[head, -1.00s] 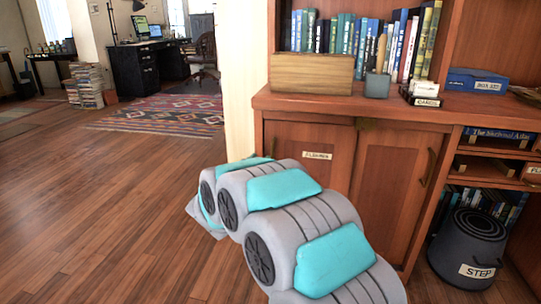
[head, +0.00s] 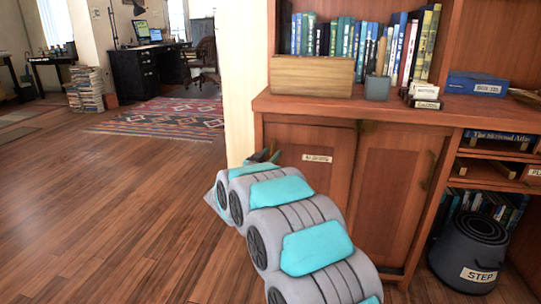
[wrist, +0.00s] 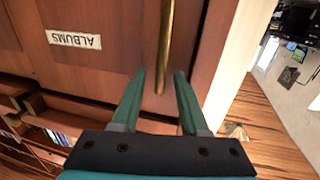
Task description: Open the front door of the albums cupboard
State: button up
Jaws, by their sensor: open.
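The albums cupboard's front door (head: 335,190) is the left wooden door under the counter, and it looks shut. Its white label (head: 317,158) reads ALBUMS upside down in the wrist view (wrist: 74,39). A vertical brass handle (wrist: 166,45) stands on the door there, near its edge. My gripper (wrist: 160,75) is open, its two green fingers on either side of the handle's end. I cannot tell whether they touch it. In the head view my gripper (head: 263,156) is at the door's left side, mostly behind my arm, which hides the handle.
A second door (head: 385,195) with its own handle is to the right. A dark step bucket (head: 468,252) stands on the floor at the right. The counter holds a wooden box (head: 311,77) and books. A pale wall edge (head: 240,90) is at the left. The wooden floor (head: 110,215) there is clear.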

grip_shut()
dwell(1.4)
